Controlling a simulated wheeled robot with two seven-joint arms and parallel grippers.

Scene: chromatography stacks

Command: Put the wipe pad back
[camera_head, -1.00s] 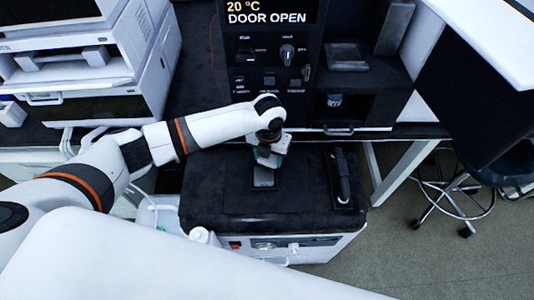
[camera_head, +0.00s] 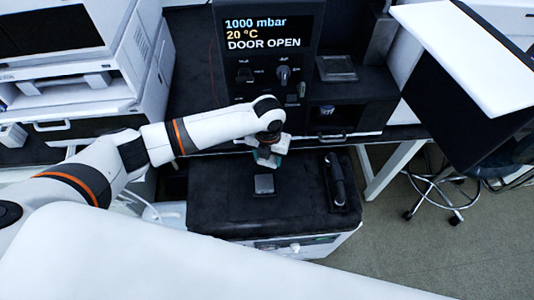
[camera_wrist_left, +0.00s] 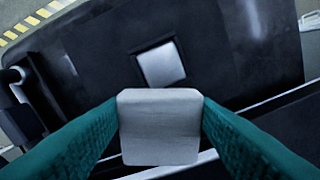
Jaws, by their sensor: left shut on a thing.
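My left gripper (camera_head: 268,163) is above the rear part of a black-topped cart (camera_head: 215,205). Its two teal fingers also show in the left wrist view (camera_wrist_left: 160,130), shut on a pale grey, roughly square pad (camera_wrist_left: 160,112), which looks like the wipe pad. On the cart top lies a small square plate (camera_head: 264,184) with a dark border; in the wrist view its face is light grey (camera_wrist_left: 161,64). The held pad is apart from this square in the head view, nearer the cart's back edge. My right gripper is not in view.
A dark handled tool (camera_head: 337,180) lies in a holder at the cart's right. Behind stands a black instrument with a display (camera_head: 263,33) reading DOOR OPEN. White stacked units (camera_head: 75,85) stand at left, a stool (camera_head: 440,190) at right. The cart top around the square is clear.

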